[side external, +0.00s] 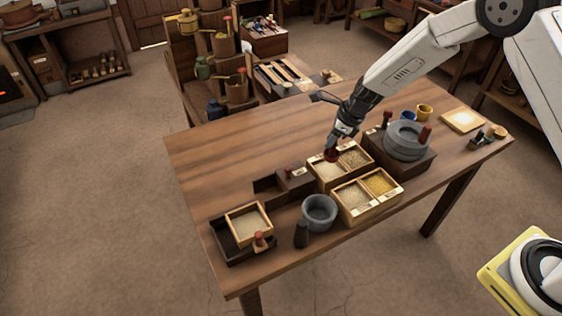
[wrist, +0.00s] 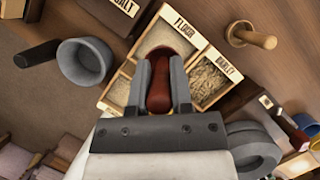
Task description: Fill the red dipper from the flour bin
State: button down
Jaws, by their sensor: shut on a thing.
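My gripper (side external: 345,128) is shut on the red dipper (side external: 331,155) and points down at the wooden grain boxes. In the wrist view, the red dipper (wrist: 159,92) stands between the two fingers of my gripper (wrist: 161,66). The flour bin (wrist: 185,29) is a square wooden compartment with a "FLOUR" label and pale contents. In the side view the dipper is at the flour bin (side external: 314,171). I cannot tell whether its lower end touches the flour, and its contents are hidden.
The barley bin (wrist: 226,69) adjoins the flour bin. Another two-part grain box (side external: 356,217) stands in front. The table's back left (side external: 240,140) is clear.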

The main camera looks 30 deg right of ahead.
aim_at(330, 157)
jog(key=shift+f, duration=0.1)
jog(key=shift+f, duration=4)
jog(key=shift+r, duration=4)
